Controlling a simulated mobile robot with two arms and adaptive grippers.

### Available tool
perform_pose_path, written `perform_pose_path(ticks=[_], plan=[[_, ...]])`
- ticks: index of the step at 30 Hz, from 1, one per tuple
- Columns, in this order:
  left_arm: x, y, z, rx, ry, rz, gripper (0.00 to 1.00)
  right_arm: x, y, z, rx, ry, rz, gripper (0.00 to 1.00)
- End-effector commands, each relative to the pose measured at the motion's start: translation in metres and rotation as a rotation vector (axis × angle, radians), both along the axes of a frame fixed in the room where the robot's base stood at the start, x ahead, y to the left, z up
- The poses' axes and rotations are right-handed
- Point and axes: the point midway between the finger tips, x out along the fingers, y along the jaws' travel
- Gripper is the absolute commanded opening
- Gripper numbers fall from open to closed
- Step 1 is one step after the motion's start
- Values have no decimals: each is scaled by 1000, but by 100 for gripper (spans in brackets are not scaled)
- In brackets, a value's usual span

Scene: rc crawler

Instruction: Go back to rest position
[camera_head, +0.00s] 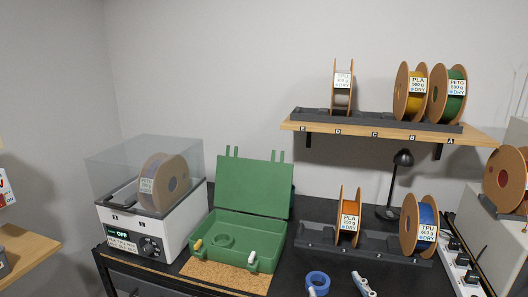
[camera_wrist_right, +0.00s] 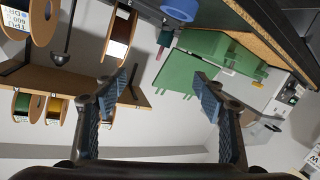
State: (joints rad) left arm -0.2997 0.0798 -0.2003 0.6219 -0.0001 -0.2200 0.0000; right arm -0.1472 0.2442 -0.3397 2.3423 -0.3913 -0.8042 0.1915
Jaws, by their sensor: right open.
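My right gripper (camera_head: 338,288) shows at the bottom edge of the head view, with only its fingertips in sight. In the right wrist view its two blue-padded fingers (camera_wrist_right: 158,98) are spread wide with nothing between them. It is in front of the black workbench (camera_head: 287,270), close to a blue ring (camera_head: 318,281), which also shows in the right wrist view (camera_wrist_right: 180,8). My left gripper is in neither view.
An open green case (camera_head: 232,265) stands on the bench beside a white spool dryer (camera_head: 172,232). A black rack (camera_head: 375,247) holds orange and blue spools. A wooden shelf (camera_head: 375,130) with several spools hangs above. A black lamp (camera_head: 392,190) stands behind.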

Motion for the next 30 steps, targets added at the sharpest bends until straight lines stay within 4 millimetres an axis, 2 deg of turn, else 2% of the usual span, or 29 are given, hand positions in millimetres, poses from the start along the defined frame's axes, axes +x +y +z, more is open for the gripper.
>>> perform_pose_path(ticks=[1,3,6,9,13,18,26,30], plan=[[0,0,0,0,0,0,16,-17,-12,-36,19,122,-37,64],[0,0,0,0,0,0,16,-43,-26,-80,37,286,-78,64],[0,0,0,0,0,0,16,-89,-38,-135,58,506,-118,64],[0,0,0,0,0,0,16,-137,-45,-174,73,693,-140,64],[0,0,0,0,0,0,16,-194,-48,-208,88,894,-149,64],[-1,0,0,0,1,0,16,-265,-47,-234,104,1123,-145,64],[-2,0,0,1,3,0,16,-248,-45,-311,94,1147,-143,64],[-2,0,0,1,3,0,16,-248,-44,-364,90,1169,-143,64]])
